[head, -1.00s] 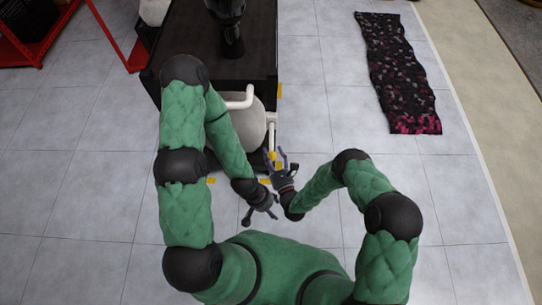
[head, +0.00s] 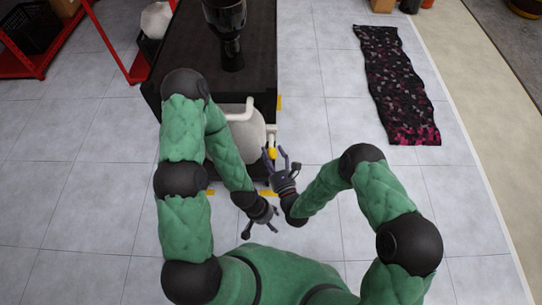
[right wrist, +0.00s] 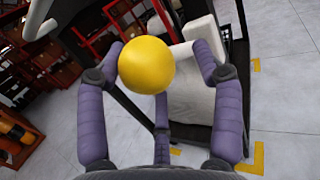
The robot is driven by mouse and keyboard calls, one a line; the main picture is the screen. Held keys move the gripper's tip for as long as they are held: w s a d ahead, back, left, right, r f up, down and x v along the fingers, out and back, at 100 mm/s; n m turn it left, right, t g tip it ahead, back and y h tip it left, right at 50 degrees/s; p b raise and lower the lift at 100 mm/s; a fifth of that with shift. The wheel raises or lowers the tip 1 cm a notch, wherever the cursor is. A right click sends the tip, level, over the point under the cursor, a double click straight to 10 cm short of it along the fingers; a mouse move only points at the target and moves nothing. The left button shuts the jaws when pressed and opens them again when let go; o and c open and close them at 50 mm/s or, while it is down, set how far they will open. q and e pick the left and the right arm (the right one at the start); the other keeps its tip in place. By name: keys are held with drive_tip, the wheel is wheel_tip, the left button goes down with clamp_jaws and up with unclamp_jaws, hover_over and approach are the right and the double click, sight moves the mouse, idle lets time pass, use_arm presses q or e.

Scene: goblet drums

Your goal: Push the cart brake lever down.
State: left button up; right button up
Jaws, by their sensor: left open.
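The brake lever's yellow ball knob (head: 272,153) shows at the near right corner of the dark cart (head: 255,85). In the right wrist view the knob (right wrist: 146,65) appears large, in front of the palm and between the spread fingers. My right gripper (head: 277,157) is open at the knob, and its fingers (right wrist: 160,55) are not closed on it. The left finger looks very near the knob; I cannot tell whether it touches. The lever's shaft is mostly hidden behind the knob. My left gripper (head: 262,220) is open and empty, lower in the head view and apart from the cart.
A dark goblet drum (head: 228,35) stands on the cart top. A white container (head: 245,135) sits at the cart's near end, beside the lever. Yellow marks (right wrist: 255,155) lie on the floor. A patterned rug (head: 395,85) lies right; red shelving (head: 105,45) stands left.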

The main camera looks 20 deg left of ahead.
drive_tip(key=shift+s+d, duration=0.1)
drive_tip(key=shift+s+d+r+p, duration=0.5)
drive_tip(key=shift+s+d, duration=0.15)
drive_tip(key=shift+s, duration=0.1)
drive_tip(key=shift+s+d+r+p, duration=0.4)
drive_tip(key=shift+s+d+p, duration=0.1)
drive_tip(key=shift+s+d, duration=0.2)
drive_tip(key=shift+s+d+r+p, duration=0.5)
drive_tip(key=shift+s+d, duration=0.1)
drive_tip(key=shift+s, duration=0.15)
drive_tip(key=shift+s+d+r+p, duration=0.35)
drive_tip(key=shift+s+d, duration=0.2)
drive_tip(key=shift+s, duration=0.1)
drive_tip(key=shift+s+d+r+p, duration=0.25)
drive_tip(key=shift+s+d+r, duration=0.15)
drive_tip(key=shift+s+d, duration=0.25)
drive_tip(key=shift+s+d+r+p, duration=0.35)
drive_tip(key=shift+s+d, duration=0.15)
drive_tip(key=shift+s, duration=0.2)
